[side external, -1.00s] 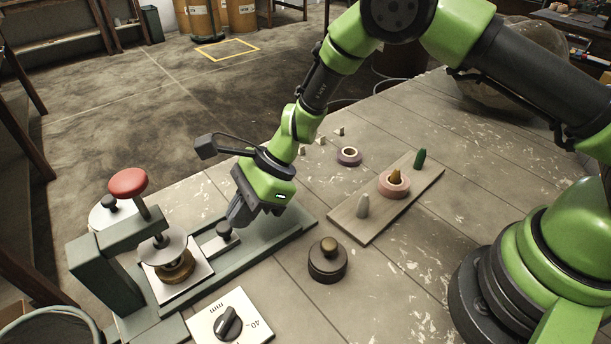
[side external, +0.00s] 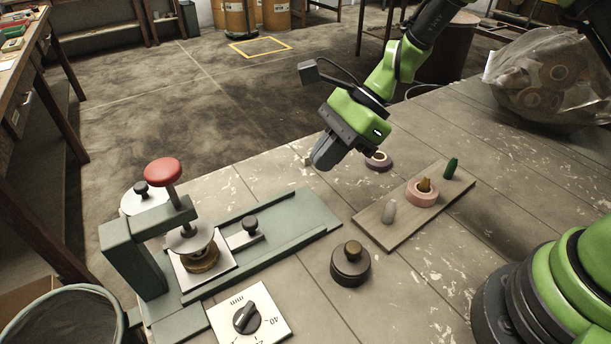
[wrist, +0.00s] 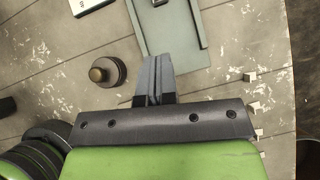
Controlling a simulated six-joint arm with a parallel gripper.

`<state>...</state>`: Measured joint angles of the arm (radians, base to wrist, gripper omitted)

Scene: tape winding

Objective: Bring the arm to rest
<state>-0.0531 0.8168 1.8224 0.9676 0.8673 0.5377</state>
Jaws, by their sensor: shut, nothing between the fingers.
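My gripper (side external: 325,160) is shut and empty, raised above the far part of the table, clear of the winding fixture. In the wrist view its two fingers (wrist: 152,80) lie together, pointing toward the fixture's base plate. The green winding fixture (side external: 134,245) stands at the left, with a red knob (side external: 163,171) on top and a brown tape roll (side external: 203,258) under its round clamp. A black-knobbed slider (side external: 249,225) sits on the fixture's rail.
A wooden board (side external: 401,234) holds several pegs, one with a pink roll (side external: 421,194) around it. A mauve roll (side external: 378,162) lies behind it. A dark weight with a brass knob (side external: 351,264) and a dial plate (side external: 270,316) are in front. A bag of rolls (side external: 550,80) is far right.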

